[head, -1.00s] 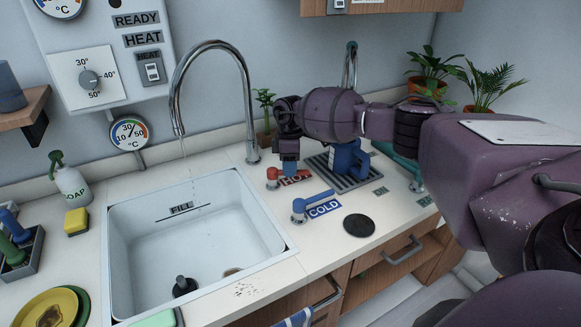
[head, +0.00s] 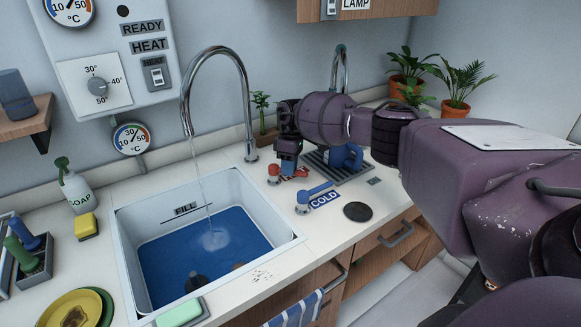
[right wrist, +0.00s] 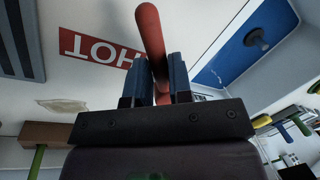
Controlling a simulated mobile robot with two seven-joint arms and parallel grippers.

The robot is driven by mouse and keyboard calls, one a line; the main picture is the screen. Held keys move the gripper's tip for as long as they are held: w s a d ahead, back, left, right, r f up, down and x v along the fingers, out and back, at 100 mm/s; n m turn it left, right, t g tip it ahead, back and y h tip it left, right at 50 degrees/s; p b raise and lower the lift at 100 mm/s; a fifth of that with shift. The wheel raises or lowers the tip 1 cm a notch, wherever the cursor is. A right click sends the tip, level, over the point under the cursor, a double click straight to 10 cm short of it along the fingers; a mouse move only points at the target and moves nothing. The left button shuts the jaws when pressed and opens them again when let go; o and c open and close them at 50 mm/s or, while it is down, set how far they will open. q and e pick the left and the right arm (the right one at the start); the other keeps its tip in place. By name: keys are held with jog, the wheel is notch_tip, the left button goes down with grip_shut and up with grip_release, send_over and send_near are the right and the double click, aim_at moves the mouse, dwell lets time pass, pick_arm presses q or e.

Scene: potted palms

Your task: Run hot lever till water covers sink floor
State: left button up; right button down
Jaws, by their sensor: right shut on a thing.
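My right gripper (head: 287,168) is shut on the red hot lever (head: 273,174) to the right of the sink. In the right wrist view the lever (right wrist: 152,40) runs between the two blue fingers (right wrist: 160,82). The tall chrome faucet (head: 246,100) pours a stream of water (head: 203,185) into the white sink (head: 140,216). Blue water (head: 180,258) spreads over the sink floor, its surface below the FILL mark (head: 186,209). A dark stopper (head: 195,282) stands up out of the water near the front. My left gripper is out of view.
The blue cold lever (head: 314,193) is just in front of the hot one. A blue mug (head: 347,157) stands on a drain rack behind. A soap bottle (head: 76,188) and sponge (head: 87,226) stand left of the sink. A green block (head: 180,313) lies at the front rim.

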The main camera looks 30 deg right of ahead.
jog(key=shift+a+r+m+p, duration=0.15)
jog(key=shift+m+p, duration=0.15)
jog(key=shift+s+a+m+p, duration=0.1)
jog(key=shift+s+m+p, duration=0.05)
jog(key=shift+m+p, duration=0.25)
dwell(0.3)
jog(key=c, duration=1)
grip_release()
jog(key=shift+c, duration=0.2)
